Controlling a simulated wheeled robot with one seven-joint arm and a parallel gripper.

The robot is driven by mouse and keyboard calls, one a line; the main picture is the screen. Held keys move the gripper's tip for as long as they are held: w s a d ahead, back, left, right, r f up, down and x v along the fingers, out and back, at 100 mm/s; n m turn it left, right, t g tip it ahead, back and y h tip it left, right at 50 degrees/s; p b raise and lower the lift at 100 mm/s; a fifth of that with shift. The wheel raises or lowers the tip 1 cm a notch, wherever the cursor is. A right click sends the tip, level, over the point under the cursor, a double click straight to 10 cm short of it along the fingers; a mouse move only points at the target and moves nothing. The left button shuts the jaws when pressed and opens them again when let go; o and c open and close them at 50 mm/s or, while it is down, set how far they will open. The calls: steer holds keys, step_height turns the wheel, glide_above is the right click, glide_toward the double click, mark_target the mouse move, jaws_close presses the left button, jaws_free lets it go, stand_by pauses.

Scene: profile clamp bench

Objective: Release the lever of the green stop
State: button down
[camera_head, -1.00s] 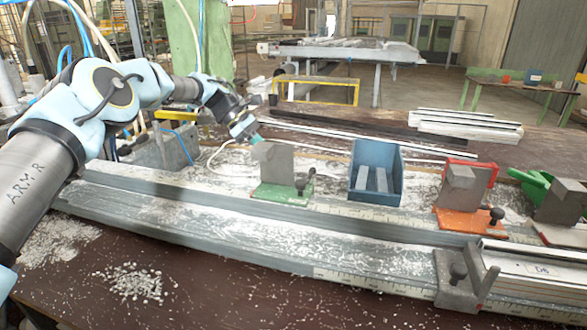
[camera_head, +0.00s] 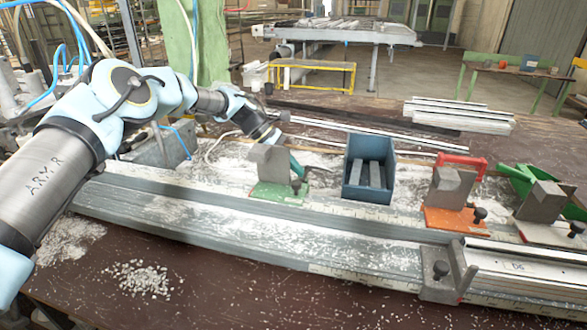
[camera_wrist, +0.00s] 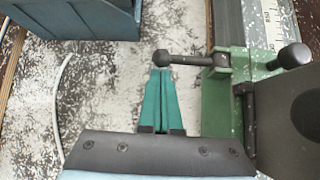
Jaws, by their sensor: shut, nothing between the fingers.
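The green stop has a green base plate (camera_head: 278,192) and an upright grey block (camera_head: 268,164). It stands on the long grey rail, left of the blue bin. In the wrist view, its dark lever (camera_wrist: 190,60) sticks out sideways and ends in a ball. My gripper (camera_wrist: 161,72) is shut and empty, its teal fingertips close to the lever's ball; I cannot tell whether they touch. A second dark knob (camera_wrist: 295,55) sits on the stop's other side. In the head view, my gripper (camera_head: 297,166) is behind the stop and partly hidden by the block.
A blue bin (camera_head: 357,177) holding grey bars stands right of the green stop. An orange-based stop (camera_head: 450,217) and another stop (camera_head: 540,205) beside a green scoop-like bin stand farther right. A clamped profile (camera_head: 520,268) lies at front right. Pale chips cover the bench.

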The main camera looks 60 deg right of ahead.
steer(key=shift+r+m+h+b, duration=0.55)
steer(key=shift+h+b, duration=0.25)
steer(key=shift+b, duration=0.2)
stand_by(0.3)
steer(key=shift+r, duration=0.1)
steer(key=r+h+b, duration=0.1)
steer(key=r+b, duration=0.1)
steer(key=shift+s+a+m+t+h+b, duration=0.1)
steer(key=shift+a+m+t+h+b, duration=0.2)
steer(key=shift+m+t+h, duration=0.1)
stand_by(0.7)
